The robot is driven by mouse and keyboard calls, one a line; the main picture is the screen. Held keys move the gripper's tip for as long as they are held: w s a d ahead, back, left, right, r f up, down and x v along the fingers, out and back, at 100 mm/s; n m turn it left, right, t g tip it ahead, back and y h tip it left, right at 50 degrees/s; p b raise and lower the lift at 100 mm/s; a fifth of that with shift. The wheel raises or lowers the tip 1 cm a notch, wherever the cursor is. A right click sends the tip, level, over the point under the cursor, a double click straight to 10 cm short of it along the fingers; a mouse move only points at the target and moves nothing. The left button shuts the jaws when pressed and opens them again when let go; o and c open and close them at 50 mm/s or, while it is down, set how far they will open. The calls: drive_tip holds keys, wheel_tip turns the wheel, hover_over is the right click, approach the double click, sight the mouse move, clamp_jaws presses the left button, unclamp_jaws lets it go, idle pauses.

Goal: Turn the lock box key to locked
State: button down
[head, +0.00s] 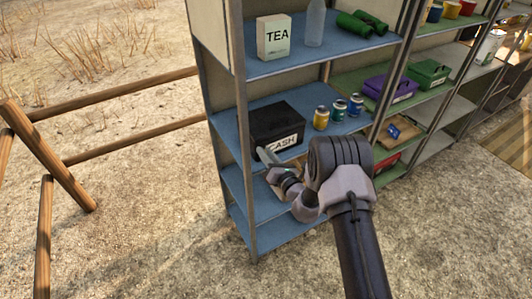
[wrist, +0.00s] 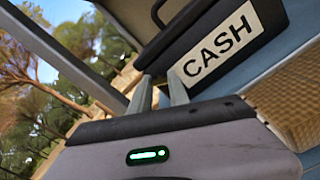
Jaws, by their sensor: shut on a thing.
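The black lock box (head: 278,122) with a white CASH label sits on the blue middle shelf. In the wrist view the box (wrist: 165,45) looks tilted, with its label (wrist: 222,42) right of my fingers. My gripper (head: 266,158) is at the box's front, by the left end of the label. In the wrist view my gripper's fingertips (wrist: 160,78) reach the lower front of the box and are shut on the key. The key itself is hidden by the fingers, so I cannot tell which way it points.
Several small jars (head: 321,118) stand right of the box. A TEA box (head: 273,38), a bottle (head: 315,22) and green rolled things (head: 361,23) are on the shelf above. A shelf post (head: 243,150) is left of my gripper. A wooden rail (head: 120,93) stands at left.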

drive_tip(key=m+p, duration=0.1)
drive_tip(key=m, duration=1)
drive_tip(key=shift+p, duration=0.4)
drive_tip(key=shift+m, duration=0.3)
drive_tip(key=c, duration=1.2)
unclamp_jaws()
drive_tip(key=shift+c, duration=0.2)
drive_tip(key=p+v, duration=0.2)
drive_tip(key=v, duration=1.5)
drive_tip(key=shift+s+d, duration=0.2)
